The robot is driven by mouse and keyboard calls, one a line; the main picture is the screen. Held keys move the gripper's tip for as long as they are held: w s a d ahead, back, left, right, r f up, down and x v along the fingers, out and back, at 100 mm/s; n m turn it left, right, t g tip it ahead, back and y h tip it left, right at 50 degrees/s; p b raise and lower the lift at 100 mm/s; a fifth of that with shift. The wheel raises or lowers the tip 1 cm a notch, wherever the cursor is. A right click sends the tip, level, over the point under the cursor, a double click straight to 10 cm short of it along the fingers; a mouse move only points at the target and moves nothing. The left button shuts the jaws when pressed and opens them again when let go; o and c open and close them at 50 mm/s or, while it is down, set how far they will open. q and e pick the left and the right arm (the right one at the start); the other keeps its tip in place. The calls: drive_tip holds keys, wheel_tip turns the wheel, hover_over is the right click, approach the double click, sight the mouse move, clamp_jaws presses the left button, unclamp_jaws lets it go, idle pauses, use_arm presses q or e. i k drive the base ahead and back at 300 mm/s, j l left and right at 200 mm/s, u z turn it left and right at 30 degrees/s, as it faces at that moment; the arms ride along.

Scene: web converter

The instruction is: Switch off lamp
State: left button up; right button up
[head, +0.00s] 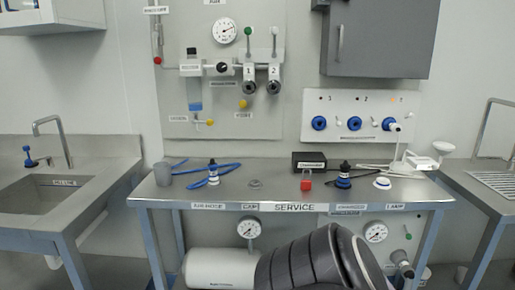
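A white lamp-like fixture (401,164) with a thin upright post stands at the right end of the steel service table (275,190). A white cup-shaped head (442,147) shows beside it, over the table's right edge. I cannot tell whether it is lit. A small white round piece (382,183) with a dark centre lies on the table above a small label that seems to read lamp. I cannot tell whether it is a switch. Neither of my grippers is in view. A dark ribbed arm part, which looks like mine, fills the bottom centre.
A panel with blue knobs (354,123) is behind. Sinks (57,190) flank the table.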

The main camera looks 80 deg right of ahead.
sight(433, 166)
drive_tip(key=z, duration=3.65)
drive_tip(key=u, duration=0.55)
drive_tip(key=i+l+u, duration=0.1)
drive_tip(key=l+u, duration=0.15)
drive_tip(key=u, duration=0.2)
drive_tip(key=l+u, duration=0.3)
drive_tip(key=u, duration=0.15)
drive_tip(key=k+l+u, duration=0.1)
drive_tip(key=l+u, duration=0.35)
drive_tip(key=l, duration=0.7)
drive_tip(key=k+l+u, duration=0.1)
drive_tip(key=l, duration=0.3)
